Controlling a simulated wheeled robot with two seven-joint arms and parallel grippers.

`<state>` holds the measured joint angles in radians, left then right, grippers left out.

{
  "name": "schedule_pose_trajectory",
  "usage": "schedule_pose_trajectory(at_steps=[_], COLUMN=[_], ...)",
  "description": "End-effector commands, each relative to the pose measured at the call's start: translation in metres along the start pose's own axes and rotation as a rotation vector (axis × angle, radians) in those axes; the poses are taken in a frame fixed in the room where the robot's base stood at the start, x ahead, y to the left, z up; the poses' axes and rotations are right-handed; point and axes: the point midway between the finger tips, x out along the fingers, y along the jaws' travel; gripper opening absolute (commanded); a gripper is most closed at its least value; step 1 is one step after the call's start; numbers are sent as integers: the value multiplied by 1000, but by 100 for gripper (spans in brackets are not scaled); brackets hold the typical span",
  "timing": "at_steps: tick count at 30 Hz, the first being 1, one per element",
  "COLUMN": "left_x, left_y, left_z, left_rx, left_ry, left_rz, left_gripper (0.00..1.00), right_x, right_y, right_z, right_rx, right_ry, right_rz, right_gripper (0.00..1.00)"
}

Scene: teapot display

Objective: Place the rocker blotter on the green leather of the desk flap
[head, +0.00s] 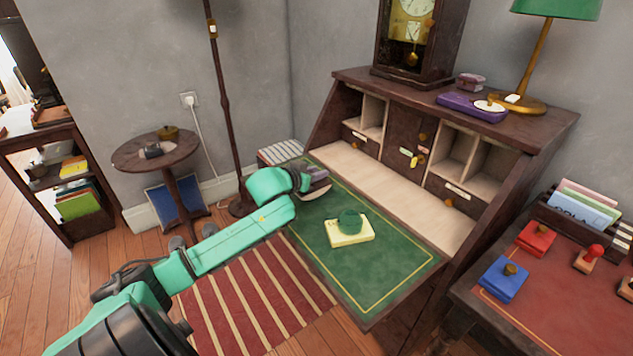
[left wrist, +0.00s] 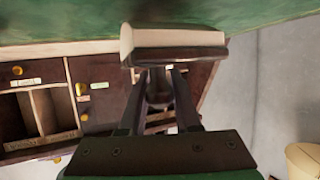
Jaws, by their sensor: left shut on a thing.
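My left gripper (head: 309,181) is shut on the rocker blotter (head: 325,189) near the left end of the lowered desk flap. In the left wrist view, the blotter (left wrist: 180,53) shows a dark wooden top and a cream rounded underside, and the fingers (left wrist: 162,85) close on its knob. The flap's green leather (head: 385,256) has a gold border line; it also shows in the left wrist view (left wrist: 70,20), just beyond the blotter. I cannot tell whether the blotter touches it. My right gripper is not in view.
A floor lamp pole (head: 224,90) rises behind my arm.

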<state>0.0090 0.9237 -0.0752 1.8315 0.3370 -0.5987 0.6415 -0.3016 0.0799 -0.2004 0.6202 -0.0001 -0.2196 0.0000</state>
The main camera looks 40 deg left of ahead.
Motion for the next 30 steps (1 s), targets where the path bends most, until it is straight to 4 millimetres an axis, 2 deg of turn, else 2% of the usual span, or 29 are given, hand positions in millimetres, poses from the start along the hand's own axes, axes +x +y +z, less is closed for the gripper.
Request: schedule_pose_trajectory(at_steps=[1, 3, 8, 9, 10, 11, 23, 30], left_x=[5, 8, 7, 8, 8, 8, 3, -26], left_y=[0, 0, 0, 0, 0, 0, 0, 1], left_z=[12, 19, 18, 19, 19, 19, 19, 18], left_rx=[-2, -1, 0, 0, 0, 0, 0, 3], left_ry=[-2, -1, -1, -3, -3, -3, -3, -4], left_rz=[0, 0, 0, 0, 0, 0, 1, 1], left_gripper=[0, 0, 0, 43, 54, 61, 61, 61], right_x=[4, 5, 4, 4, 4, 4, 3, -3], right_y=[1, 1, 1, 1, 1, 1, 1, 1], right_z=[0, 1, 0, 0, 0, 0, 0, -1], right_rx=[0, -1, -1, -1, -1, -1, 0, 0], right_ry=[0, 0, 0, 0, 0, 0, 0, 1], right_rz=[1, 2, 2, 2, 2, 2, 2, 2], right_gripper=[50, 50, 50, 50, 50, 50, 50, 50])
